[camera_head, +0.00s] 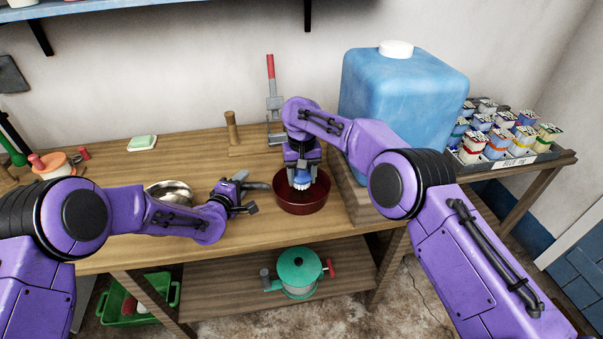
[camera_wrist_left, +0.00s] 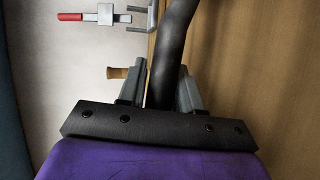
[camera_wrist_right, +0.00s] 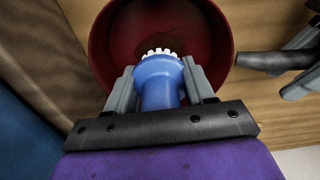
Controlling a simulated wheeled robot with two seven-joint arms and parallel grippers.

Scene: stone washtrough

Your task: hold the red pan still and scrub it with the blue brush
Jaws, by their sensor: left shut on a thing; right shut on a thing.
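The red pan (camera_head: 318,205) sits on the wooden table in front of the blue container, its dark handle pointing left. My left gripper (camera_head: 245,188) is shut on that handle (camera_wrist_left: 171,65), which runs between its fingers in the left wrist view. My right gripper (camera_head: 302,170) points down over the pan and is shut on the blue brush (camera_wrist_right: 160,85). The brush's white bristles point down inside the pan; whether they touch the bottom is hidden. In the right wrist view the pan (camera_wrist_right: 102,60) shows a darker brownish patch on its floor.
A large blue container (camera_head: 400,100) stands close behind the pan, with a tray of cups (camera_head: 510,160) to its right. A metal bowl (camera_head: 170,192) is partly behind my left arm. A red-handled metal fixture (camera_head: 272,105) stands behind. A green-lidded pot (camera_head: 299,268) is on the lower shelf.

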